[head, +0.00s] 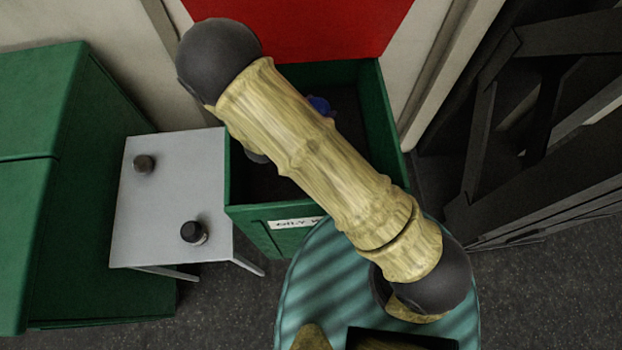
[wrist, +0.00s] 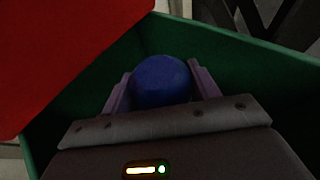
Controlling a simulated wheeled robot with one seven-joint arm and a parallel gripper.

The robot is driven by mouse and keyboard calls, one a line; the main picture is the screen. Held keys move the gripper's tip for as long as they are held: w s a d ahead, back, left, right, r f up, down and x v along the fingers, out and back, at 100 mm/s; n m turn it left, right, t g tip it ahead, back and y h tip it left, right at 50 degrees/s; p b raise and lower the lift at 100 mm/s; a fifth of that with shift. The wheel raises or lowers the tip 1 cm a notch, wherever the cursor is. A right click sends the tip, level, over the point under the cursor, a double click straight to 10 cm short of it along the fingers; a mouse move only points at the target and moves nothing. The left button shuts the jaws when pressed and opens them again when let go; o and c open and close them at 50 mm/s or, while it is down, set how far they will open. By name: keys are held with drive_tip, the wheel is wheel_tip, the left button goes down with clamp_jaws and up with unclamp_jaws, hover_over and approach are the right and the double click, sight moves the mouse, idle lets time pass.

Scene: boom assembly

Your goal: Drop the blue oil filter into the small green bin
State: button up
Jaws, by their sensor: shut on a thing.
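The blue oil filter (wrist: 161,82) shows in the wrist view as a round blue shape between the two fingers of my gripper (wrist: 161,88). My gripper is shut on it. In the head view a small part of the blue filter (head: 319,105) shows behind my arm, which hides most of the gripper. The small green bin (head: 252,212) is open at the top with a dark inside, and a white label is on its front. In the wrist view the green bin wall (wrist: 235,65) rises around the gripper and filter. The bin's floor is hidden.
A red panel (head: 300,25) stands behind the bin. A light grey table (head: 170,200) with two small dark objects is left of it, beside a large green cabinet (head: 45,200). Dark metal framework (head: 530,130) stands at the right.

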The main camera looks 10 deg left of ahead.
drive_tip(key=o, duration=1.3)
drive_tip(key=shift+c, duration=0.2)
drive_tip(key=b+v, duration=0.5)
drive_tip(key=v, duration=1.2)
drive_tip(key=shift+s+r, duration=0.1)
drive_tip(key=shift+r, duration=0.05)
